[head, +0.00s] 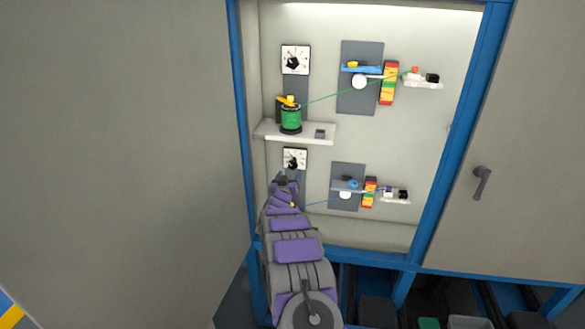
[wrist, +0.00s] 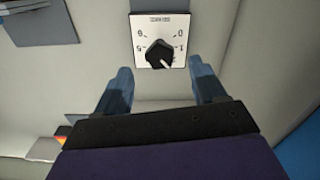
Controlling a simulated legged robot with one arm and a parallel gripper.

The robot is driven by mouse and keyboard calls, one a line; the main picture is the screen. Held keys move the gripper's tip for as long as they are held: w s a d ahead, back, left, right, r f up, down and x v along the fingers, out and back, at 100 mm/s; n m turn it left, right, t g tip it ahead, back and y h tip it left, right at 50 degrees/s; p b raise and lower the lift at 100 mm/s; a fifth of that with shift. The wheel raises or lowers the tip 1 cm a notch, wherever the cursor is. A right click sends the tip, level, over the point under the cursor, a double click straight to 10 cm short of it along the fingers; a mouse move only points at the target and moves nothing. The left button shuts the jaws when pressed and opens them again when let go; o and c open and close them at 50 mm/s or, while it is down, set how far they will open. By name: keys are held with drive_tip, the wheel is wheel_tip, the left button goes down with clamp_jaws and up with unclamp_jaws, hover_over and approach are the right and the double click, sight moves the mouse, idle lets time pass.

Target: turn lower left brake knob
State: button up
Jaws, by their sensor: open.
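The lower left brake knob (head: 293,159) is a black knob on a white square dial plate, on the cabinet's back wall under the left shelf. In the wrist view the black knob (wrist: 159,54) sits at the upper middle, with numbers around it. My gripper (head: 282,180) is just below the dial in the head view. In the wrist view my gripper (wrist: 160,78) is open and empty, its two blue-grey fingertips on either side and short of the knob, apart from it. My arm hides what lies below the dial.
An upper dial (head: 294,60) is above. A green spool (head: 290,118) stands on the left shelf (head: 265,130). A green cable (head: 335,92) runs to the upper right. A lower panel (head: 346,172) with small parts is right of my gripper. Blue frame posts (head: 238,100) edge the cabinet.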

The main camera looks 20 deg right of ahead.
sight(293, 167)
drive_tip(key=shift+x, duration=2.15)
drive_tip(key=shift+w+d, duration=0.15)
drive_tip(key=shift+w, duration=0.05)
drive_tip(key=shift+w+d, duration=0.4)
drive_tip(key=shift+d, duration=0.15)
drive_tip(key=shift+w+d, duration=0.25)
drive_tip(key=shift+w, duration=0.5)
drive_tip(key=c, duration=1)
